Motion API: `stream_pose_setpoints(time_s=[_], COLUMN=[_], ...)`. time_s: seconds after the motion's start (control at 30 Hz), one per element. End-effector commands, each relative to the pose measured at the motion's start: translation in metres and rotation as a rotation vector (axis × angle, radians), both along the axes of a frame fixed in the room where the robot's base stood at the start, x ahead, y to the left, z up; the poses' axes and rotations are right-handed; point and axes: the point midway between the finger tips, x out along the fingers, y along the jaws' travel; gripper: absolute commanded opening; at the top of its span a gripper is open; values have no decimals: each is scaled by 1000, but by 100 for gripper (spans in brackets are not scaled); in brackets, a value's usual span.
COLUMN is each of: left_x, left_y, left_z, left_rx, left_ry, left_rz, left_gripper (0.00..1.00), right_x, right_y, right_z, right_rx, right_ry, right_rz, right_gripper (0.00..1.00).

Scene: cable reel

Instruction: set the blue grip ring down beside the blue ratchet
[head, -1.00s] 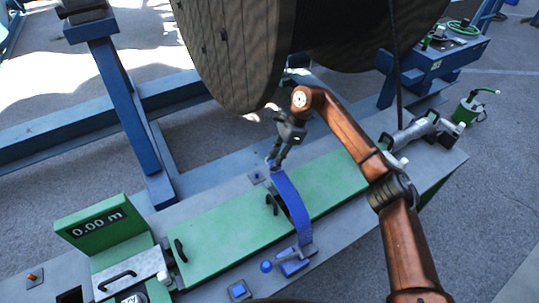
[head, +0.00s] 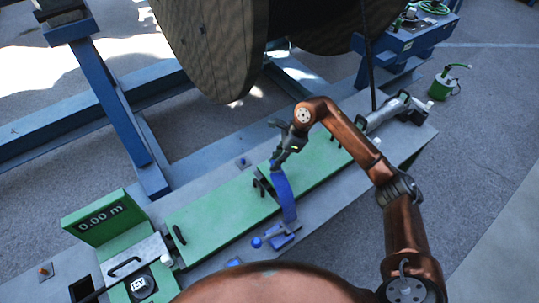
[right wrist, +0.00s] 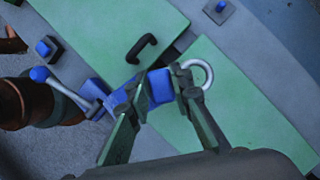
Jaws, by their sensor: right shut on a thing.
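My right gripper (head: 277,163) is shut on the blue grip, which has a silver ring (right wrist: 208,72) at its end. In the right wrist view the blue grip (right wrist: 160,87) sits between the fingertips. A blue strap (head: 285,198) runs from it down to the blue ratchet (head: 284,241) on the grey bench. The ratchet, with its grey lever and blue knob (right wrist: 38,73), is also in the right wrist view, left of the gripper. The grip is held above the green panel (right wrist: 215,95); its exact height is unclear. My left gripper is not visible.
A black handle (head: 263,187) stands on the green panel near the strap. A large wooden reel (head: 215,50) rises behind the bench. A 0.00 m display (head: 100,215) stands at left, a grey clamp-like device (head: 390,110) at right.

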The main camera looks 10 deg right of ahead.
Motion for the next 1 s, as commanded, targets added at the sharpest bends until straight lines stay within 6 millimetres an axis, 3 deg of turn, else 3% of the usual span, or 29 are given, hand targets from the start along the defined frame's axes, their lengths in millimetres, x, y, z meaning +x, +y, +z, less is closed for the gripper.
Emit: stream_pose_setpoints(time_s=[1.0], left_x=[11], left_y=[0], left_z=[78], left_rx=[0], left_ry=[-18], left_rz=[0], left_gripper=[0], right_x=[-79], right_y=[-58], right_z=[2], right_rx=[0], right_ry=[1], right_rz=[-348], right_gripper=[0])
